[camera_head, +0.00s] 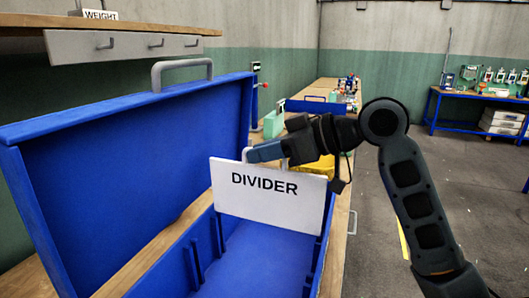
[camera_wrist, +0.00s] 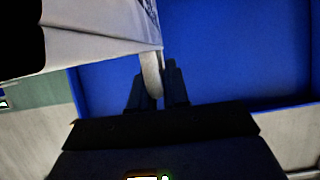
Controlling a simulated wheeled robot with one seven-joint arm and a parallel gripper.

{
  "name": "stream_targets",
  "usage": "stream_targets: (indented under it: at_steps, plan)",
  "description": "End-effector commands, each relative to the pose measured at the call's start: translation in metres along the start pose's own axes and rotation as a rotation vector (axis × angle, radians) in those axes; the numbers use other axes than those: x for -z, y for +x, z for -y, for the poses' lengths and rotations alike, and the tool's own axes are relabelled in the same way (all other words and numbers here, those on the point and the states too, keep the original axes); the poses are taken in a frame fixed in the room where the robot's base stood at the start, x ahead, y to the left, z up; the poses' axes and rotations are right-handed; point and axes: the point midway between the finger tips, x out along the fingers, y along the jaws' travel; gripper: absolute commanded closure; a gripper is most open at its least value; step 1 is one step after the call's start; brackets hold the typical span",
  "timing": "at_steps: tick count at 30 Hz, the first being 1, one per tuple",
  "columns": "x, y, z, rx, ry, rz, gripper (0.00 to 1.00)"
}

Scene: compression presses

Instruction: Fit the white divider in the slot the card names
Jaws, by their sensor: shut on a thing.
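The white divider (camera_head: 267,194), lettered DIVIDER, hangs roughly upright and slightly tilted over the open blue case (camera_head: 75,175). My gripper (camera_head: 257,153) is shut on the divider's handle at its top edge. In the wrist view the handle lies between the two dark fingers of my gripper (camera_wrist: 157,88), and the divider (camera_wrist: 100,42) fills the upper left. Blue ribs (camera_head: 193,265) that form slots show on the case's left inner wall. The divider hides the far part of the inside, and I cannot tell whether its lower edge is in a slot. I see no card naming a slot.
The case's blue lid (camera_head: 125,150) stands open on the left, with a grey handle (camera_head: 183,68) on top. A shelf (camera_head: 110,24) with a WEIGHT label overhangs at upper left. A wooden bench runs behind; open floor (camera_head: 455,200) lies right.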

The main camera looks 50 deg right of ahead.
Motion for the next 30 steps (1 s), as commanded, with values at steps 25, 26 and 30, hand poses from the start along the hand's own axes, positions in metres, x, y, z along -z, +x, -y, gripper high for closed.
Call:
stream_targets:
  at_steps: [25,26,30]
  plan:
    - [-0.012,0.005,0.000,-0.001,0.000,-0.001,1.00]
    - [-0.013,0.005,0.000,-0.001,0.000,-0.001,1.00]
    - [-0.015,0.006,0.000,-0.001,0.000,-0.001,1.00]
